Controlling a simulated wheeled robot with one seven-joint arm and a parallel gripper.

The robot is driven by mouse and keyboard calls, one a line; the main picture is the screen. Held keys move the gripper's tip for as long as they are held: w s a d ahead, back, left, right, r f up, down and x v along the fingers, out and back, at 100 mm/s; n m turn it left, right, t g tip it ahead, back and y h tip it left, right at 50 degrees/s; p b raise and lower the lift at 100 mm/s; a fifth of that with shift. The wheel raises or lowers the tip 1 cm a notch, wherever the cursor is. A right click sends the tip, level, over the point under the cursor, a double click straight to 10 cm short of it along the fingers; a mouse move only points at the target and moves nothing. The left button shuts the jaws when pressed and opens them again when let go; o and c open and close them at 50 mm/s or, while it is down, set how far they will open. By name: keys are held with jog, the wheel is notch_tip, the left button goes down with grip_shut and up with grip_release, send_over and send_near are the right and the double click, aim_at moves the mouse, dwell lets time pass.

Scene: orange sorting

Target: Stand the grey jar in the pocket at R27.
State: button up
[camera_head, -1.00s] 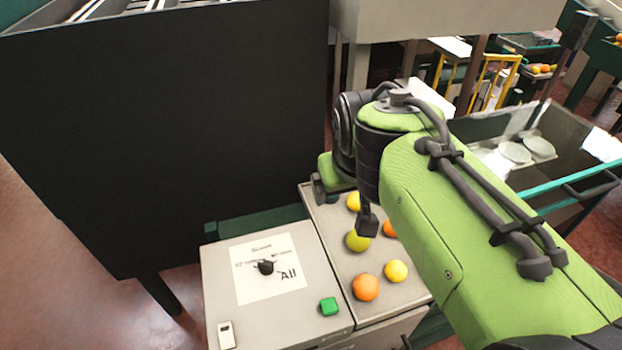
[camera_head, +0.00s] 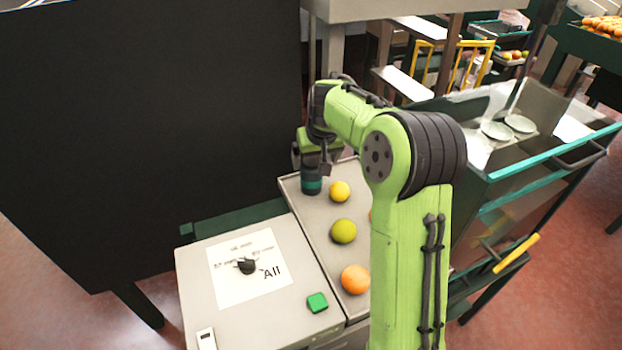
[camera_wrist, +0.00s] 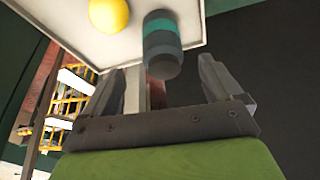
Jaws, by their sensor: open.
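The grey jar (camera_head: 312,184), dark with a teal band, stands at the far left corner of the light tray (camera_head: 289,186). It also shows in the wrist view (camera_wrist: 160,42), upper middle, just beyond the fingers. My gripper (camera_head: 311,161) is over the jar, partly hidden by my own arm. In the wrist view my gripper (camera_wrist: 163,78) has its two fingers wide apart, with the jar's near end in line with the gap. I cannot tell whether they touch it. I can make out no pocket marked R27.
A yellow fruit (camera_head: 340,191) lies close right of the jar; a yellow-green fruit (camera_head: 343,231) and an orange (camera_head: 355,279) lie nearer on the tray. A large black panel (camera_head: 150,140) stands left. A teal-edged cart (camera_head: 540,150) stands right.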

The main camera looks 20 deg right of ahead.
aim_at(315, 165)
jog(key=x, duration=0.4)
jog(key=shift+r, duration=0.1)
jog(key=x, duration=0.5)
jog(key=shift+w+a+f, duration=0.1)
jog(key=shift+w+f, duration=0.15)
jog(key=shift+w, duration=0.15)
jog(key=shift+s, duration=0.15)
jog(key=c, duration=1.1)
jog(key=shift+r, duration=0.2)
jog(key=shift+c, duration=0.9)
